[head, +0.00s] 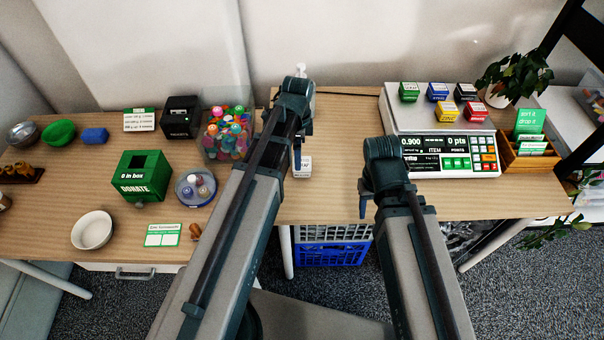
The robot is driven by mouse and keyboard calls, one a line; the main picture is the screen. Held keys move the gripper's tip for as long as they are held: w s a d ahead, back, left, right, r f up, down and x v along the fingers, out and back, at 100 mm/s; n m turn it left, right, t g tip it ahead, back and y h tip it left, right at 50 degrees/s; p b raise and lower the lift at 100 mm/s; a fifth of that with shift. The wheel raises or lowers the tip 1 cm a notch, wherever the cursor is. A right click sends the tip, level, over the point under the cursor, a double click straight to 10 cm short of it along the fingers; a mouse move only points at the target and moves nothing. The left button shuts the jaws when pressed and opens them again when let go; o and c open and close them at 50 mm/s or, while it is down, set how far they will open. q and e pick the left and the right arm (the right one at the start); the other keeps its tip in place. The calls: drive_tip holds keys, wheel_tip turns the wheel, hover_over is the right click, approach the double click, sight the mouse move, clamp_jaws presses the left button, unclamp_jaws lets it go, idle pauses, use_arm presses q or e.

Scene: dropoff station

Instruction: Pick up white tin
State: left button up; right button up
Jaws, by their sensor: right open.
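I cannot make out a white tin for certain. My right gripper (364,205) is open and points down at the table's front edge, left of and nearer than the scale. My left gripper (298,158) hangs over the middle of the table, largely hidden by its own wrist; its opening cannot be judged.
Left are a green donation box (143,176), a jar of colourful items (228,135), a round tray (183,200) and a white bowl (92,230). A wooden card holder (520,158) is beside the scale. The table between bottle and scale is clear.

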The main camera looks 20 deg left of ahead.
sight(302, 167)
use_arm(q)
drive_tip(key=shift+f, duration=0.6)
use_arm(e)
drive_tip(key=shift+f, duration=0.6)
drive_tip(key=shift+f, duration=0.1)
use_arm(q)
drive_tip(key=f+b, duration=0.5)
drive_tip(key=shift+d+f+b, duration=0.15)
drive_tip(key=shift+d+b, duration=0.05)
drive_tip(key=shift+b, duration=0.15)
use_arm(e)
wheel_tip(302, 167, down, 5)
use_arm(q)
clamp_jaws()
